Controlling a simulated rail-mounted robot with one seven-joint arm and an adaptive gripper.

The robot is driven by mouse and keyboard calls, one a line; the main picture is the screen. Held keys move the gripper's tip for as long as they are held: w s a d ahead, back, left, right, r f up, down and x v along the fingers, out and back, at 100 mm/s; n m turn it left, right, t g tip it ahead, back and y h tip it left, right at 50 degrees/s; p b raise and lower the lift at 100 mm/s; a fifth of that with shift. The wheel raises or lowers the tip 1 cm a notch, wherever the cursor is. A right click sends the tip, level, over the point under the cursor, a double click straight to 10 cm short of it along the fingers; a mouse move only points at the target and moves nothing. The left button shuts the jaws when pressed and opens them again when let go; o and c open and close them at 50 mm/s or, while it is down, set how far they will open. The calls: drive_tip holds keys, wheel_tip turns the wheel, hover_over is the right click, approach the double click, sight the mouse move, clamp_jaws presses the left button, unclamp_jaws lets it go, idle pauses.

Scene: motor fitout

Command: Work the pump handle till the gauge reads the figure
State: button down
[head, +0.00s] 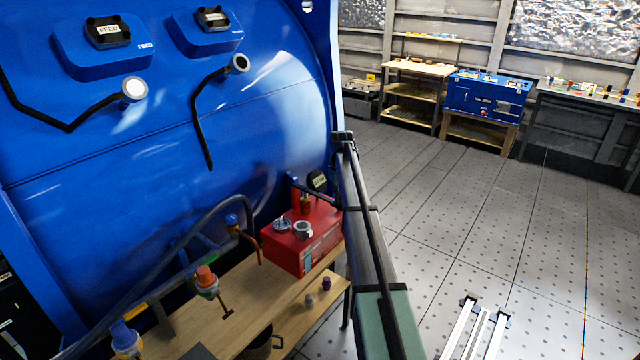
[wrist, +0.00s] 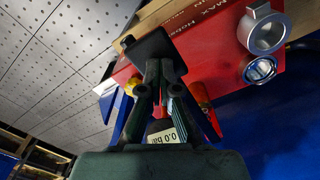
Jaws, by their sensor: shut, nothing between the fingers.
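The red pump box (head: 316,241) stands on the wooden bench beside the big blue tank. It also fills the upper part of the wrist view (wrist: 215,55). A small dark gauge (head: 318,181) stands above it; in the wrist view its pale label (wrist: 165,136) reads 0.0 bar, upside down and partly covered by my fingers. My gripper (wrist: 160,72) is shut and empty, its fingertips close to a black block (wrist: 152,45) in front of the red box. I cannot tell whether they touch or whether this block is the pump handle. In the head view I cannot make out the gripper.
The blue tank (head: 200,120) rises behind the bench (head: 245,305), with black hoses and a tap with an orange cap (head: 206,277) to the left. A blue machine (head: 487,95) and work tables stand at the back. The tiled floor at right is mostly clear.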

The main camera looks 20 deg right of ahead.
drive_tip(key=f+b, duration=0.1)
drive_tip(key=f, duration=0.2)
drive_tip(key=shift+w+a+f, duration=0.1)
drive_tip(key=shift+w+f, duration=0.1)
drive_tip(key=shift+s+d+r+p, duration=0.15)
drive_tip(key=shift+r+p, duration=0.9)
drive_tip(key=shift+r, duration=1.1)
drive_tip(key=shift+s+d+r+p, duration=0.1)
drive_tip(key=shift+s+r+p, duration=0.15)
drive_tip(key=shift+r+p, duration=1.3)
drive_tip(key=shift+r+b, duration=0.5)
drive_tip(key=shift+b, duration=0.1)
drive_tip(key=shift+f, duration=0.1)
